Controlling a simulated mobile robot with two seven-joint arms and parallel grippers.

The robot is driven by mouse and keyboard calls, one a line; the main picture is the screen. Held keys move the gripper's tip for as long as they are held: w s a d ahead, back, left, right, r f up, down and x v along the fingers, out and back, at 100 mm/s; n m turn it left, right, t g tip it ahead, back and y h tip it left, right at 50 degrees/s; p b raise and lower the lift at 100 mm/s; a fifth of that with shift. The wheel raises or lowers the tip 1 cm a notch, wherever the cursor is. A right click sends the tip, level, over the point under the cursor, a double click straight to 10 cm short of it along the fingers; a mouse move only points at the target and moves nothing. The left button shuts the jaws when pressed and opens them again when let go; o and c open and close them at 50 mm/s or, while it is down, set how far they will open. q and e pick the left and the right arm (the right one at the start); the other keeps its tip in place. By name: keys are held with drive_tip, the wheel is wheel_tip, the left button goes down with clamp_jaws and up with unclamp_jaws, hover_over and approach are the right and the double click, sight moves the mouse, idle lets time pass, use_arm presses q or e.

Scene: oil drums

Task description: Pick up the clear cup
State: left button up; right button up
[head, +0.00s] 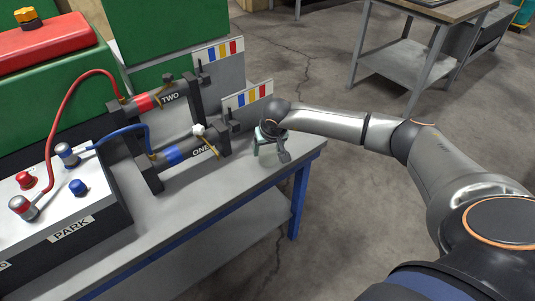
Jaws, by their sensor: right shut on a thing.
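My right gripper (272,154) is at the right end of the grey workbench (232,172), its fingers pointing down. It is shut on a small pale, slightly greenish thing that shows between its fingers, which appears to be the clear cup (267,131). The hand and fingers hide most of the cup. I cannot tell whether the cup touches the bench top. My left gripper is not in view.
Two cylinders marked TWO (160,99) and ONE (188,153) stand on the bench left of my gripper, with red and blue hoses. A PARK control box (70,228) is at lower left. Colour-striped plates (247,95) stand close behind the gripper.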

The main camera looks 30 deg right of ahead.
drive_tip(key=c, duration=0.4)
